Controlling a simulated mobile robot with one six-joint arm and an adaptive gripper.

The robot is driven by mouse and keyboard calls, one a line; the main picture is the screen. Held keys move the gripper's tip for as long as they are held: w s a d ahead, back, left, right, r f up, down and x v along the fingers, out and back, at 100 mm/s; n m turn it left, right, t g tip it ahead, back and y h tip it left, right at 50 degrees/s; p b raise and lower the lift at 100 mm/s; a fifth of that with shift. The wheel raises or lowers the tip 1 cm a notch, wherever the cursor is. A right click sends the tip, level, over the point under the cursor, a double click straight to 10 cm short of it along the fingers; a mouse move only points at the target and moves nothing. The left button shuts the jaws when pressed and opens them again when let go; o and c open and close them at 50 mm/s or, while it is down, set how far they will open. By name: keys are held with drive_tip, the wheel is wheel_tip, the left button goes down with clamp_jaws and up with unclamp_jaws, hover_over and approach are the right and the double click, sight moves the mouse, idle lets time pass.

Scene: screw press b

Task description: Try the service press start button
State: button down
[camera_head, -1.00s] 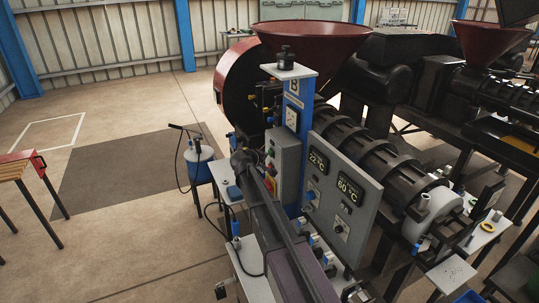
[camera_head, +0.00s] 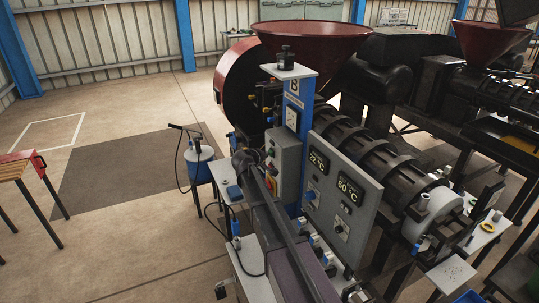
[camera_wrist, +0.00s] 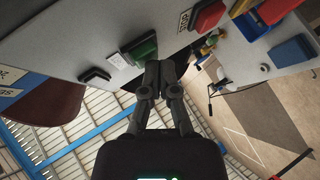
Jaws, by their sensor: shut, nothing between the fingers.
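The start button looks to be the green block (camera_wrist: 143,50) on a grey panel (camera_wrist: 62,38) in the wrist view. A small white label (camera_wrist: 118,60) sits to its left. My gripper (camera_wrist: 160,68) is shut and empty, with its fingertips right beside the green button's lower right edge. I cannot tell whether they touch it. A red button (camera_wrist: 208,15) sits farther right on the same panel. In the head view, the grey control box (camera_head: 287,150) stands beside the blue post marked B, and my arm hides part of its front.
In the head view, a panel with temperature displays (camera_head: 338,200) stands to the right, below the red hopper (camera_head: 312,38).

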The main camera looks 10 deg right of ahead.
drive_tip(key=shift+d, duration=0.2)
idle(0.4)
drive_tip(key=shift+a, duration=0.2)
drive_tip(key=shift+s+a, duration=0.15)
drive_tip(key=shift+a, duration=0.55)
drive_tip(key=shift+s+a, duration=0.25)
drive_tip(key=shift+a, duration=1)
drive_tip(key=shift+s+a, duration=0.25)
drive_tip(key=shift+a, duration=0.95)
